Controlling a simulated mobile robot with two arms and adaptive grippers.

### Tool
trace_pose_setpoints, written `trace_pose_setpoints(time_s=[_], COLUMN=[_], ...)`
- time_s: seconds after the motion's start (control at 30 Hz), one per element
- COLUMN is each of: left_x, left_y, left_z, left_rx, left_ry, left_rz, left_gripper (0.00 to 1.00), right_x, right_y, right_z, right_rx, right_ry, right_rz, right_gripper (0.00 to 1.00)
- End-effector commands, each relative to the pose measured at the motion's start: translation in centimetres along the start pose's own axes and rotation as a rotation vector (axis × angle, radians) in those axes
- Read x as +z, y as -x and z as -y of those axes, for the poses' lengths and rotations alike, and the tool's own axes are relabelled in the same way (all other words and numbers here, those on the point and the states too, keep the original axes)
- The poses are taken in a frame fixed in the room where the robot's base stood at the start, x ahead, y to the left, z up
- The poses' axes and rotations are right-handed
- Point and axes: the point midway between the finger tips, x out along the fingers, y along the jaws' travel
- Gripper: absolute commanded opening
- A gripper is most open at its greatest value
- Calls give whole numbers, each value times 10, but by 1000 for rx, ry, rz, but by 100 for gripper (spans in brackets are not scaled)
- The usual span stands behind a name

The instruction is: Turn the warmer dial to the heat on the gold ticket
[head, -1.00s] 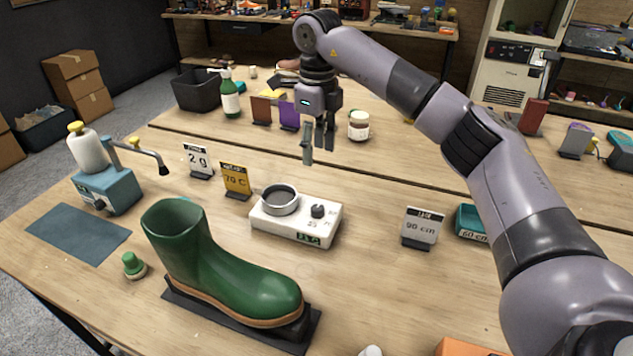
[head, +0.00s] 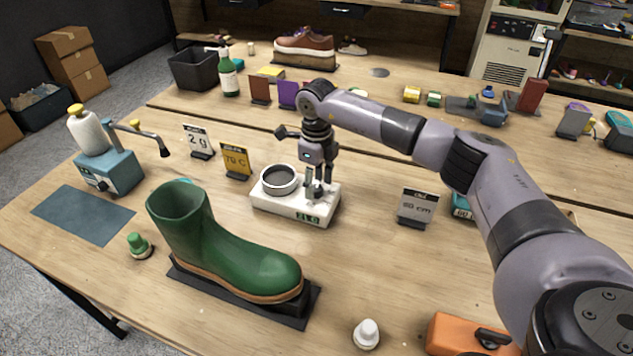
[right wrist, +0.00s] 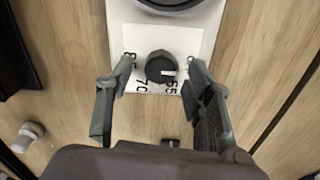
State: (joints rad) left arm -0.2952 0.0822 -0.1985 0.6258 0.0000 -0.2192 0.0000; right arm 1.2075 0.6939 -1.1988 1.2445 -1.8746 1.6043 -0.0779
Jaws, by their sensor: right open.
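The gold ticket (head: 236,160) stands behind the warmer to the left and appears to read 70 C. My right gripper (head: 318,194) points down over the dial, open, with one finger on each side of it. I cannot tell whether they touch it.
A green boot (head: 225,250) on a dark stand is in front of the warmer. A white 2 g card (head: 198,141) stands beside the gold ticket, and a 60 or 90 cm card (head: 417,207) to the right. A blue pump dispenser (head: 110,172) is at left.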

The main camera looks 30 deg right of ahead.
Motion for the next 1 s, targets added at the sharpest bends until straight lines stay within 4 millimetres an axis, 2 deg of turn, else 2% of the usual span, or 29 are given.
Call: trace_pose_setpoints(time_s=[0.2,0.43,1.0], left_x=[4,6,7], left_y=[2,2,2], left_z=[-2,-4,-4], left_rx=[3,5,5], left_ry=[0,-1,-1], left_rz=[7,11,12], left_gripper=[40,40,40], right_x=[0,0,0], right_y=[-12,-12,-12], right_z=[0,0,0], right_rx=[-1,-1,-1], right_ry=[-1,0,0], right_rz=[-1,0,0], right_gripper=[48,48,10])
